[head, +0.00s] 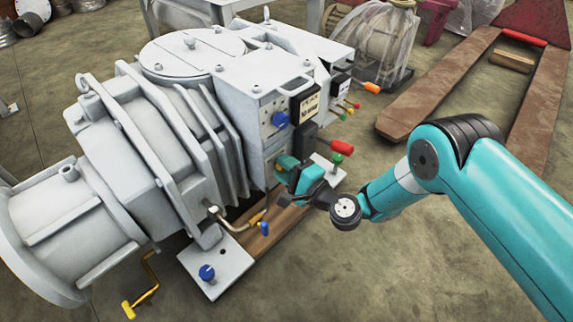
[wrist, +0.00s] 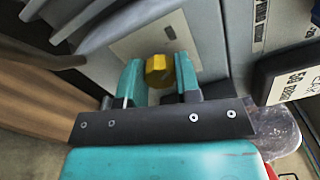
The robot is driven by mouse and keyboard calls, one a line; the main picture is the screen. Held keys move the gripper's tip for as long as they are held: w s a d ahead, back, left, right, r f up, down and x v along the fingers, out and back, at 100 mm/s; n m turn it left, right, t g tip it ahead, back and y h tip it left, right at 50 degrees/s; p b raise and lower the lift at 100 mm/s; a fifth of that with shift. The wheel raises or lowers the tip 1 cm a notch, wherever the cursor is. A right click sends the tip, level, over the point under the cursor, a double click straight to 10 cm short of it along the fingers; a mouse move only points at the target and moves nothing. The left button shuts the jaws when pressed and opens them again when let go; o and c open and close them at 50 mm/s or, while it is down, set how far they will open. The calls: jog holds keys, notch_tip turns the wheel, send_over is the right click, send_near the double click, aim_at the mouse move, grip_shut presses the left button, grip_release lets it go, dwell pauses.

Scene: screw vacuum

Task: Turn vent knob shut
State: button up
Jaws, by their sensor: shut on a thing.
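A yellow faceted knob (wrist: 159,70) sticks out from a pale panel (wrist: 135,45) on the side of the grey vacuum machine (head: 170,110). My gripper (head: 282,170) is at the lower part of the machine's front face in the head view, where it hides the yellow knob. In the wrist view, the teal fingers of my gripper (wrist: 159,78) stand on either side of the knob and are shut on it. Its front face shows between the fingertips. I cannot tell the knob's turn angle from any mark.
A blue knob (head: 280,119) and a dark labelled box (head: 306,103) sit above my gripper. A red-handled lever (head: 341,147) is close on the right. A pallet jack (head: 440,90) stands at the back right.

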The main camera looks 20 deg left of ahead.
jog(key=shift+s+a+n+p, duration=0.15)
jog(key=shift+n+p, duration=0.4)
jog(key=shift+n, duration=1.05)
jog(key=o, duration=0.9)
jog(key=p+v, duration=1.7)
jog(key=p, duration=0.7)
jog(key=shift+d+p, duration=0.3)
jog(key=shift+p, duration=0.1)
